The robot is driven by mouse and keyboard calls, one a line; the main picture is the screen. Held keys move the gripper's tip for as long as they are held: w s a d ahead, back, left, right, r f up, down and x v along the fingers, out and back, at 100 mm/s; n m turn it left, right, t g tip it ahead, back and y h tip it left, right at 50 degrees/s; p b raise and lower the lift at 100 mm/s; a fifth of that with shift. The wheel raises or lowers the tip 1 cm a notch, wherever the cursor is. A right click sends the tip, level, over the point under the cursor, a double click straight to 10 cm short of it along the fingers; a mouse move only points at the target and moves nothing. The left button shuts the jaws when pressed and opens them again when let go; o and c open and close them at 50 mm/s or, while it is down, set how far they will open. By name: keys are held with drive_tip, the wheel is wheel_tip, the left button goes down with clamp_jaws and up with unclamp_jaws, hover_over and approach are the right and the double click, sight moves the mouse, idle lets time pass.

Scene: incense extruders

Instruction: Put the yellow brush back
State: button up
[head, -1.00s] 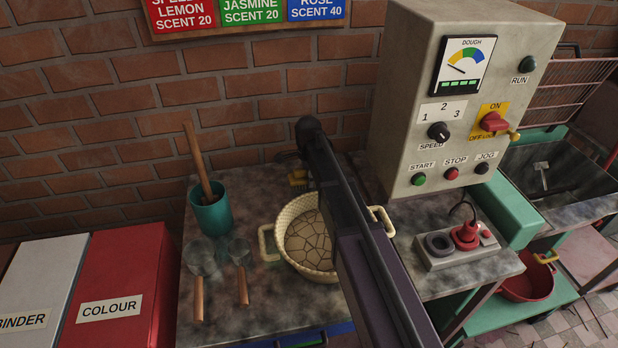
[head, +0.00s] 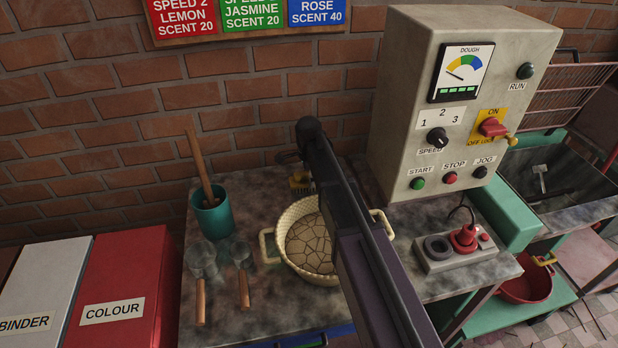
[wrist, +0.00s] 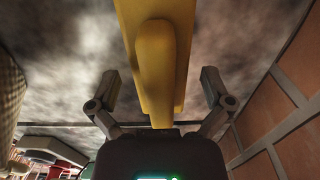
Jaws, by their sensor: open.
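The yellow brush (head: 300,182) lies on the worktop close to the brick wall, behind the cream basket; my arm hides part of it in the head view. In the wrist view the yellow brush (wrist: 155,60) runs up the middle of the picture, its rounded handle toward my gripper. My gripper (wrist: 161,82) is open, with one finger on each side of the brush and a visible gap on both sides. In the head view my gripper (head: 288,157) shows only as a small dark part beside the brush.
The cream basket (head: 268,246) of cracked dough stands in front of the brush. A teal pot (head: 213,216) with a wooden tool stands left, two wooden-handled scoops before it. The control box (head: 405,120) rises on the right. The brick wall (wrist: 290,100) is close.

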drive_tip(key=shift+r+p, duration=5.15)
drive_tip(key=shift+r, duration=0.25)
drive_tip(key=s+d+n, duration=0.8)
drive_tip(key=s, duration=0.3)
drive_tip(key=s+d+n, duration=0.7)
drive_tip(key=s, duration=0.4)
drive_tip(key=shift+s+d+n, duration=0.35)
drive_tip(key=shift+n, duration=0.05)
